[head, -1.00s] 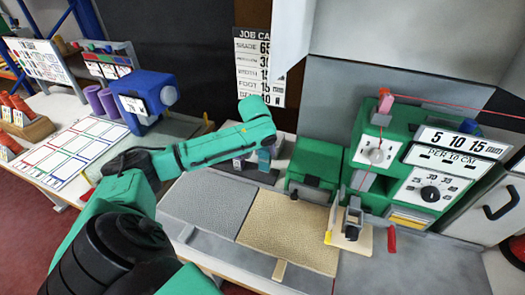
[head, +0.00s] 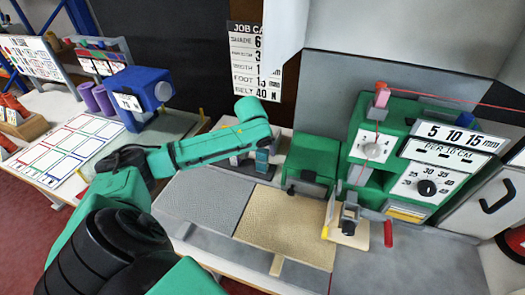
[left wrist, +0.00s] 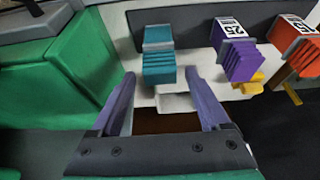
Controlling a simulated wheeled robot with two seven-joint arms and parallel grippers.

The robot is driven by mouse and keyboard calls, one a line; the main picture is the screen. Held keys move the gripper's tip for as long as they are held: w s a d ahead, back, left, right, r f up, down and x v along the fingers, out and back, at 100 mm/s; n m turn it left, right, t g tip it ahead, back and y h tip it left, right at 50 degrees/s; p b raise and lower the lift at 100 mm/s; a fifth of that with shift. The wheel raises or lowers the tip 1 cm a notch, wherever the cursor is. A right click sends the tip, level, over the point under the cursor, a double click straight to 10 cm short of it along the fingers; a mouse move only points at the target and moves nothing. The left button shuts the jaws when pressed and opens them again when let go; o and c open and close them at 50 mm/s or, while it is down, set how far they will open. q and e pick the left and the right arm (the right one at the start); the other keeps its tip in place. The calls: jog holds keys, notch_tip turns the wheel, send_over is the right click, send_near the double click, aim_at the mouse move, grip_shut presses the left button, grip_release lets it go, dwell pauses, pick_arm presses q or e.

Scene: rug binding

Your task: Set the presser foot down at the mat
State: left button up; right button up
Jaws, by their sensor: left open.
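In the left wrist view a teal presser foot (left wrist: 159,65) with a ribbed block stands in a pale rack, just beyond my left gripper (left wrist: 160,78). Its two fingers are open, one on each side of the line to the teal foot, with nothing held. A purple foot (left wrist: 236,55) and an orange foot (left wrist: 297,52) stand to the right. In the head view my left forearm hides most of the gripper; a small teal piece (head: 262,158) shows beside it. A grey mat (head: 205,205) and a tan mat (head: 285,228) lie on the bench. My right gripper is not seen.
The green machine (head: 425,165) with dials stands right of the tan mat. A blue device (head: 140,95) stands at the left. The grey mat is bare.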

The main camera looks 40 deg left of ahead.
pick_arm(q)
jog(key=v, duration=1)
jog(key=shift+r, duration=0.15)
